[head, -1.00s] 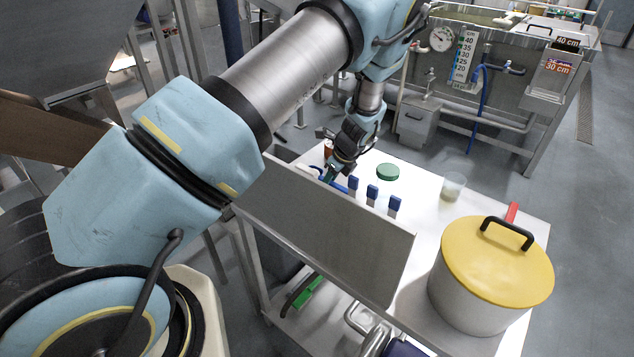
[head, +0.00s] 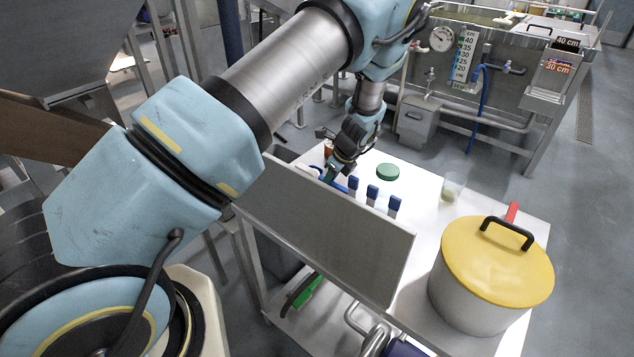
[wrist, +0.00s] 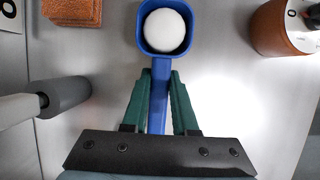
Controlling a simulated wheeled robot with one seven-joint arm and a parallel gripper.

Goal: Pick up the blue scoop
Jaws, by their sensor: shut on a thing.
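The blue scoop (wrist: 158,95) shows in the wrist view with its square bowl at the top and its handle running down between my fingers. A round white thing fills much of the bowl. My gripper (wrist: 160,75) has its green fingers shut on the scoop's handle, just below the bowl. In the head view my gripper (head: 332,172) is low over the far left part of the white table, behind the upright metal panel. A bit of the blue scoop (head: 338,186) shows beside the fingertips; the rest is hidden there.
Several blue-capped containers (head: 372,194) stand right of my gripper, with a green lid (head: 388,172) behind them. A clear cup (head: 453,188) and a yellow-lidded pot (head: 490,270) are farther right. The metal panel (head: 330,235) edges the near side. A grey cylinder (wrist: 62,97) lies left of the scoop.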

